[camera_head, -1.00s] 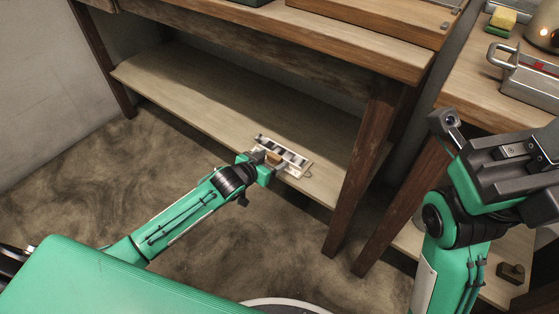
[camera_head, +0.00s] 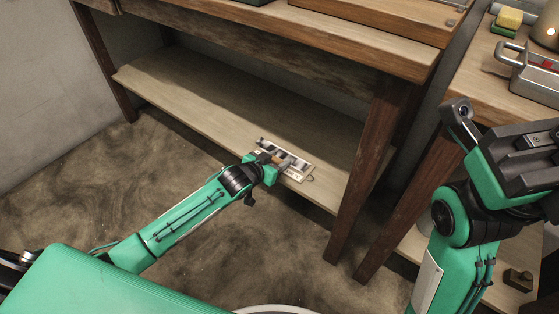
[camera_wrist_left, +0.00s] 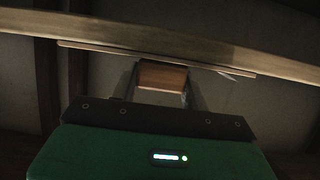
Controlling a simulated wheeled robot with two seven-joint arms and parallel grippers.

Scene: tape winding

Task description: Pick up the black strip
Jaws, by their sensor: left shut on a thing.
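A pale board with dark pieces along it (camera_head: 301,166) lies at the front edge of the low wooden shelf. No separate black strip can be made out. My left gripper (camera_head: 274,159) reaches the board's near side. In the left wrist view it is shut on a small wooden block (camera_wrist_left: 162,76), just below a thin bar seen edge-on (camera_wrist_left: 100,49). I cannot tell whether the block is fixed to the board. My right gripper (camera_head: 515,148) hangs at the right, away from the board, and its fingertips do not show clearly.
The low shelf (camera_head: 215,110) is otherwise bare. A dark wooden table leg (camera_head: 365,170) stands right of the board, and the tabletop (camera_head: 350,40) is above. The right-hand table holds a metal box (camera_head: 535,75) and a yellow-green sponge (camera_head: 509,20).

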